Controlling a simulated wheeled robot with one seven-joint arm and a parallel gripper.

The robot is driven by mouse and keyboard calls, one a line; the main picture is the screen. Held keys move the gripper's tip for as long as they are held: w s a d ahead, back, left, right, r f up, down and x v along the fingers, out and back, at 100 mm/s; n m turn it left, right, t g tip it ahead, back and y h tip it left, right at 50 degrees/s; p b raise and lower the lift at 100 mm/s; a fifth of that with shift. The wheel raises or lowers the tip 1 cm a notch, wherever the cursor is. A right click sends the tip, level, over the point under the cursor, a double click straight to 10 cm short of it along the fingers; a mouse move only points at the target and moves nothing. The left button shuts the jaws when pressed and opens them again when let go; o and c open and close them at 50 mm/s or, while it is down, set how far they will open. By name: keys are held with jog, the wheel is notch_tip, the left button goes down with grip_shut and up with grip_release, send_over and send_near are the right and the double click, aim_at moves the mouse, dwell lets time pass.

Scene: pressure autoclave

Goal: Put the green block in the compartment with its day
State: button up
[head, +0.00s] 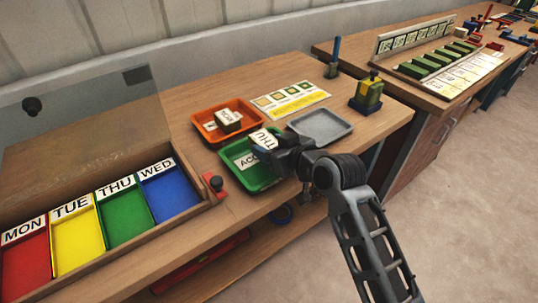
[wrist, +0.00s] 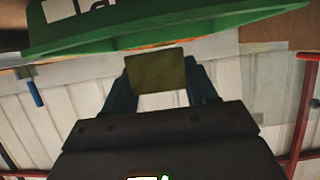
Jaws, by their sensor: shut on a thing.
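My gripper (head: 276,152) is shut on a block (head: 264,137) with a white top that reads THU. The block is at the green tray (head: 250,184); I cannot tell whether it touches the tray. In the wrist view the block (wrist: 157,73) shows dull olive between my two fingers (wrist: 160,88), under the green tray's edge (wrist: 170,32). The open box at the left has a red MON compartment (head: 26,272), a yellow TUE compartment (head: 77,240), a green THU compartment (head: 124,215) and a blue WED compartment (head: 168,194). All four look empty.
An orange tray (head: 204,137) holds another labelled block (head: 228,120). A grey tray (head: 320,126) is empty. A red piece with a black knob (head: 214,184) stands between the box and the green tray. A yellow-green device (head: 368,94) stands at the right corner. The box's clear lid (head: 90,120) is raised.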

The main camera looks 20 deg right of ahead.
jog(key=shift+w+a+f, duration=0.1)
jog(key=shift+a+f, duration=0.05)
jog(key=shift+a, duration=0.05)
jog(key=shift+f+p, duration=0.3)
jog(key=shift+f, duration=1.5)
jog(key=shift+f, duration=0.25)
jog(key=o, duration=1.1)
jog(key=shift+r, duration=0.1)
jog(key=shift+c, duration=0.2)
jog(key=shift+b+v, duration=0.65)
jog(key=shift+v, duration=3.3)
